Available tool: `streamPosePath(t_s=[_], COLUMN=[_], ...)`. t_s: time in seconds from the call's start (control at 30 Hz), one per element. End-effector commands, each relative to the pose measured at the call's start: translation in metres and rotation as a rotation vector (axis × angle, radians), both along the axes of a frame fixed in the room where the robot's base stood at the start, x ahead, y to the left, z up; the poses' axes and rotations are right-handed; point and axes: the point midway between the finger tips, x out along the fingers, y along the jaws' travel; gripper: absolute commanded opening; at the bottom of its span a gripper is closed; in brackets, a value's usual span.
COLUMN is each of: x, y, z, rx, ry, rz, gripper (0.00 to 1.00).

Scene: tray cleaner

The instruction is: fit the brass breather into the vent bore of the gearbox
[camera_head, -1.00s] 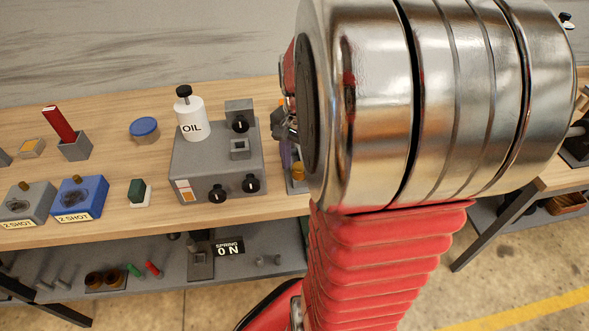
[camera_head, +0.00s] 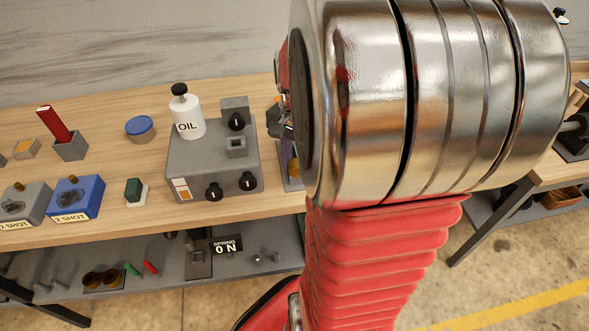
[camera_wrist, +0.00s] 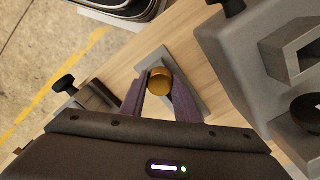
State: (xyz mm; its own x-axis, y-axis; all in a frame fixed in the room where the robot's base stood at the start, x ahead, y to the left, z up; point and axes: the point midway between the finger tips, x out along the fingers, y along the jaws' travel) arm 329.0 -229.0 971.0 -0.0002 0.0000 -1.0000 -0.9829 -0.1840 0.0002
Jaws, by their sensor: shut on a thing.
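The brass breather (camera_wrist: 159,80) shows in the wrist view as a short golden cylinder between the two purple fingers of my gripper (camera_wrist: 158,88). The gripper is shut on it, above or at a small grey plate (camera_wrist: 187,66) on the bench. In the head view my arm hides most of the gripper (camera_head: 288,155), just right of the gearbox. The gearbox (camera_head: 180,160) is a grey housing with black knobs and a square-mouthed block on top; its side also fills the right of the wrist view (camera_wrist: 245,60). I cannot tell which opening is the vent bore.
A white oil bottle (camera_head: 188,120) stands on the gearbox. A blue-lidded tin (camera_head: 140,129), a green-topped block (camera_head: 135,191) and two-shot boxes (camera_head: 78,197) stand to its left. In the wrist view a black-knobbed grey fixture (camera_wrist: 72,92) is left of the gripper.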

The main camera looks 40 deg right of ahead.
Motion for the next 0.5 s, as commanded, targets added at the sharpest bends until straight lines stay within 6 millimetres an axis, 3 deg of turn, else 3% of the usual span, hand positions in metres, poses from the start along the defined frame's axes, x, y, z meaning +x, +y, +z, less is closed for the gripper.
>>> streamPosePath(t_s=[0.33, 0.5], x=[0.0, 0.001], y=[0.0, 0.0], z=[0.003, 0.018], rx=[-0.001, -0.002], ry=[-0.001, -0.004], rz=[0.0, 0.001], gripper=[0.06, 0.06])
